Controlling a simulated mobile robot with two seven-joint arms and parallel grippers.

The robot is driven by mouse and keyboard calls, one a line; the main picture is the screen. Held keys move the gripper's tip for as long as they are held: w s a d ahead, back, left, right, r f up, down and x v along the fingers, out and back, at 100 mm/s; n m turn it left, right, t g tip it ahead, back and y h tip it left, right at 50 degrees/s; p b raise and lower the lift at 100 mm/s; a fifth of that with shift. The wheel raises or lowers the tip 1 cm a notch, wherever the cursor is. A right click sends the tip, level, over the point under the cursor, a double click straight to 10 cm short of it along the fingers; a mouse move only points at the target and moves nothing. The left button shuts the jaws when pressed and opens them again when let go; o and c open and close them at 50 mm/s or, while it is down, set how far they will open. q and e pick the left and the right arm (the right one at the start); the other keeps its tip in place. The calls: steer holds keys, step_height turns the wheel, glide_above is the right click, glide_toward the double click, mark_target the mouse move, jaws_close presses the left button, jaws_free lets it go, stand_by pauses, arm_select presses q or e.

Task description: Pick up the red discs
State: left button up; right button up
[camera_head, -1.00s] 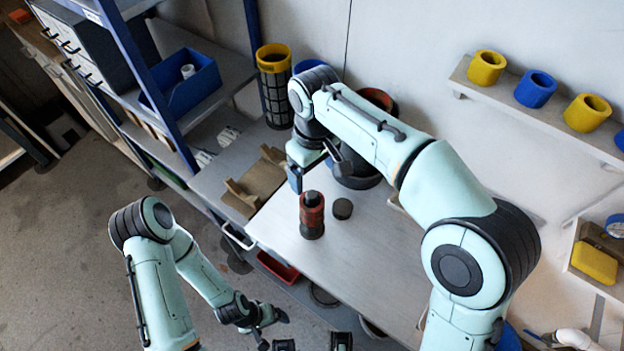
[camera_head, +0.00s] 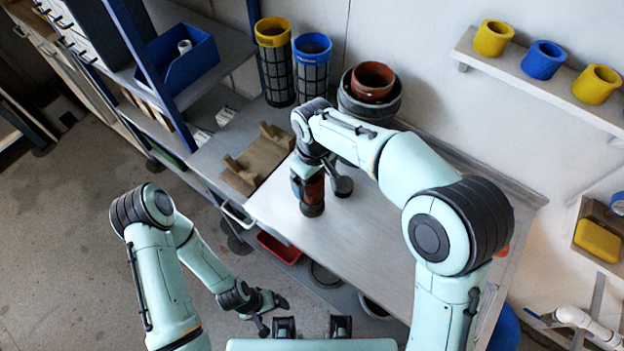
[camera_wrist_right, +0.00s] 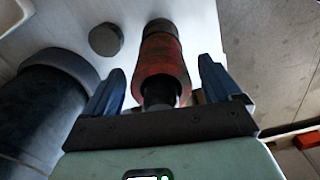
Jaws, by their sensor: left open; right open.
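The red discs (camera_head: 314,189) form a short upright stack around a dark post on the table, with a dark base below. In the wrist view, the red discs (camera_wrist_right: 160,62) sit between the two blue fingers of my right gripper (camera_wrist_right: 163,82), with a gap on each side. In the head view my right gripper (camera_head: 307,176) is at the stack, open, and hides part of it. My left gripper (camera_head: 272,307) is open and empty, low in front of the table and away from the discs.
A small dark round piece (camera_wrist_right: 105,39) lies beside the stack. A red pot in a dark bucket (camera_head: 365,100) and yellow-rimmed (camera_head: 275,65) and blue-rimmed (camera_head: 312,70) mesh baskets stand behind. A brown tray (camera_head: 257,160) is left. The table's front right (camera_head: 375,260) is clear.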

steer(key=shift+f, duration=0.1)
steer(key=shift+c, duration=0.4)
steer(key=c, duration=1)
